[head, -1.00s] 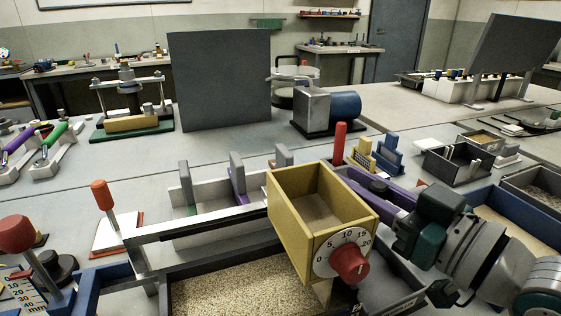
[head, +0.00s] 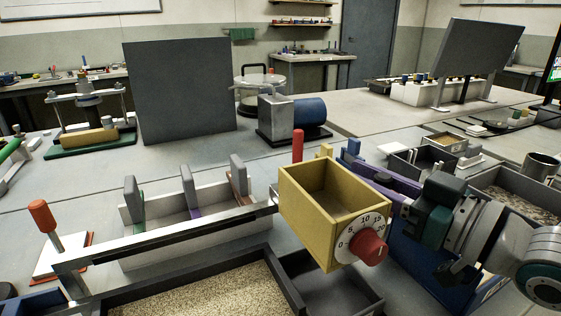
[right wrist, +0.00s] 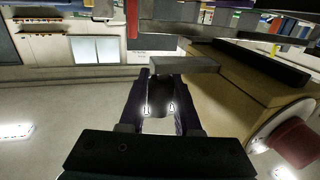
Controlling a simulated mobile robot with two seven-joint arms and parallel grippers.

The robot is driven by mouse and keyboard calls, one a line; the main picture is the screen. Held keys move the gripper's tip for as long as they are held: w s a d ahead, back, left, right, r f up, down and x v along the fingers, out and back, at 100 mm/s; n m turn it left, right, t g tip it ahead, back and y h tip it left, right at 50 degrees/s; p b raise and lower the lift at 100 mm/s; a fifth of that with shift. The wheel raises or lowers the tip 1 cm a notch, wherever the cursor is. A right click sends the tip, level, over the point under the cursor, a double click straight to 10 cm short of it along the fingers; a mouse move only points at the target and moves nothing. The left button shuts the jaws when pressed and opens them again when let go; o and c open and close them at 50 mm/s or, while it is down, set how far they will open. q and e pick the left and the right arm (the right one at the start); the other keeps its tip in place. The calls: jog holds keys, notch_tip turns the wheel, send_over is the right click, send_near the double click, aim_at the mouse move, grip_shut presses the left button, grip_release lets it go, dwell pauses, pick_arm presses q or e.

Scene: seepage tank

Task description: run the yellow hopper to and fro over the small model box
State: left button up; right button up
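The yellow hopper (head: 330,208), an open-topped box with a numbered dial and red knob, hangs at the right end of a metal rail. The small model box (head: 205,290), dark-walled with a bed of pale sand, lies below the rail. The hopper is to the right of the sand, above a dark empty compartment (head: 330,290). My right gripper (right wrist: 165,75) is at the hopper's far right side, its purple fingers around a grey bar (right wrist: 188,64) beside the hopper; the head view hides the fingertips. My left gripper is out of view.
Upright plates stand in a pale trough (head: 160,245) behind the rail. A red-handled tool (head: 45,220) stands left of it. A red post (head: 297,146) rises behind the hopper. A blue-sided box (head: 425,265) lies below my right arm.

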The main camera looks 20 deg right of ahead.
jog(key=shift+o, duration=0.3)
jog(key=shift+s, duration=0.1)
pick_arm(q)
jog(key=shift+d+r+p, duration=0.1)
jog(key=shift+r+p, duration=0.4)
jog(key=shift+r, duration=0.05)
pick_arm(e)
jog(key=v, duration=0.9)
jog(key=shift+s+d, duration=0.2)
jog(key=shift+s, duration=0.15)
